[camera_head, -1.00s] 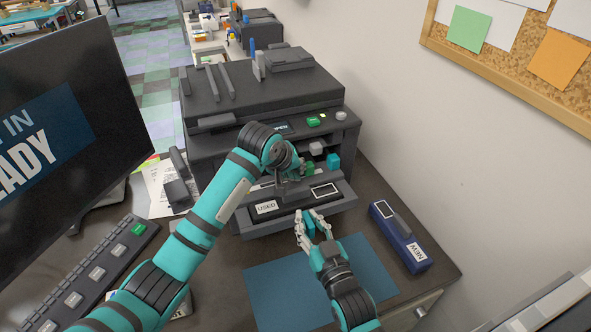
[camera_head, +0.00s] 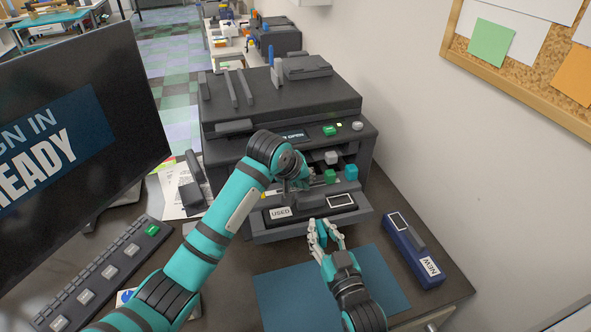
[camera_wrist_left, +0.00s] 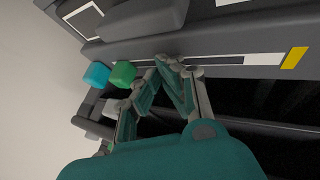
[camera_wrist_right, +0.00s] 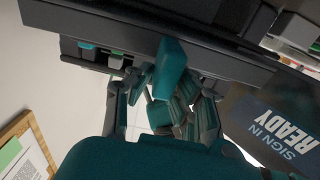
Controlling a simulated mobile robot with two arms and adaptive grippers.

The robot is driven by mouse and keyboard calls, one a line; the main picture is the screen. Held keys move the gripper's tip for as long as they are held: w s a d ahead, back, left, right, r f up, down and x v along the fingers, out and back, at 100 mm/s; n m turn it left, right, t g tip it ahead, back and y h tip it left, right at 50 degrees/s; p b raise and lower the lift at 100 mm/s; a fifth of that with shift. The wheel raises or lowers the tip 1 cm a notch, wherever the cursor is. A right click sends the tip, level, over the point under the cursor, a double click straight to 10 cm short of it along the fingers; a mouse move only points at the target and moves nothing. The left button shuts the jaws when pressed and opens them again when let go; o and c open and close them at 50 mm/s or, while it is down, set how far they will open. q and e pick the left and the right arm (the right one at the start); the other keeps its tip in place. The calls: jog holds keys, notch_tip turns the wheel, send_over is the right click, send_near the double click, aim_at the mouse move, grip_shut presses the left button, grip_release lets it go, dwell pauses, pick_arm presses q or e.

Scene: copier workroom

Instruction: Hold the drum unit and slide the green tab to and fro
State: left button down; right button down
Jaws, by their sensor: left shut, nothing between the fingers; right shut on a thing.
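The dark drum unit (camera_head: 310,202) with a USED label sits at the copier's open front. The green tab (camera_head: 330,176) stands behind it on the right; in the left wrist view the tab (camera_wrist_left: 122,74) is at one end of a white strip, with a yellow mark at the other. My left gripper (camera_head: 302,184) is shut and empty above the strip. Its fingertips (camera_wrist_left: 170,62) lie beside the green tab, on the side towards the yellow mark, seemingly apart from it. My right gripper (camera_head: 322,226) is shut on a teal handle (camera_wrist_right: 172,66) at the unit's front.
A cyan block (camera_head: 351,172) and a grey block (camera_head: 331,157) stand near the green tab. A blue unit marked NEW (camera_head: 412,248) lies to the right of a blue mat (camera_head: 285,295). A monitor (camera_head: 60,120) and a key panel (camera_head: 100,272) are on the left.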

pick_arm(q)
jog(key=v, duration=0.8)
jog(key=shift+s+r, duration=0.15)
jog(key=shift+r, duration=0.15)
jog(key=c, duration=2)
grip_release()
jog(key=shift+s+a+r, duration=0.25)
jog(key=shift+r, duration=0.05)
jog(key=shift+o, duration=1.3)
jog(key=shift+d+r, duration=0.15)
jog(key=o, duration=0.4)
jog(key=shift+g+y, duration=0.4)
jog(key=shift+g, duration=0.3)
jog(key=d, duration=0.2)
jog(key=w+d, duration=0.1)
jog(key=d, duration=0.2)
jog(key=shift+w+d+r, duration=0.25)
jog(key=shift+w+d, duration=0.1)
jog(key=shift+d, duration=0.05)
jog(key=g+y, duration=0.1)
jog(key=y, duration=0.3)
send_near(330, 173)
jog(key=shift+n, duration=0.3)
jog(key=x, duration=0.9)
jog(key=shift+w+f, duration=0.15)
jog(key=shift+f, duration=0.2)
grip_shut()
